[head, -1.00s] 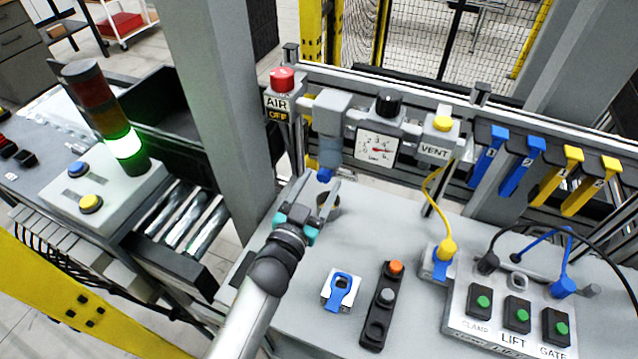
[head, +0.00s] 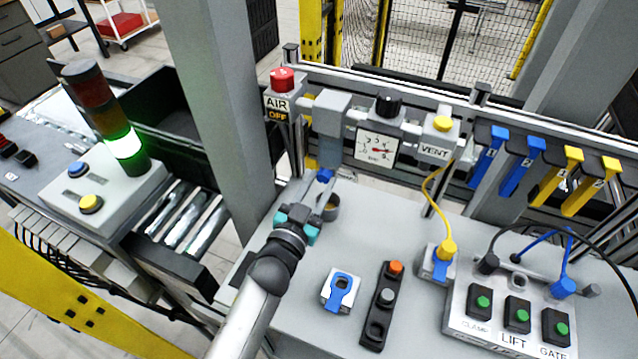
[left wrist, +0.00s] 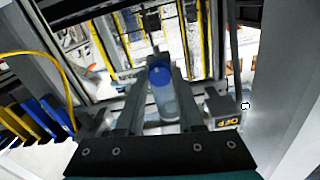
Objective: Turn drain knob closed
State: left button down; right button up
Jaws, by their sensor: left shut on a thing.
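The air filter unit (head: 331,112) hangs on the rail, with a translucent blue bowl (head: 328,152) below it. The small blue drain knob (head: 324,175) is at the bottom of the bowl. My left gripper (head: 319,184) is at the knob from below, its fingers pointing up and shut on it. In the left wrist view the fingers (left wrist: 160,88) stand on either side of the blue knob (left wrist: 160,76), with the clear bowl seen between them. The exact knob angle cannot be told. My right gripper is not in view.
The AIR OFF red button (head: 282,79), the pressure gauge (head: 377,148) and the VENT box (head: 436,142) are on the rail. The front bench holds a button strip (head: 384,303) and a blue-tagged block (head: 340,290).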

pick_arm(q)
jog(key=shift+m, duration=0.8)
jog(key=c, duration=0.5)
grip_release()
jog(key=shift+c, duration=0.2)
jog(key=shift+s, duration=0.1)
jog(key=v, duration=1.5)
jog(key=shift+b, duration=0.35)
jog(key=shift+a, duration=0.1)
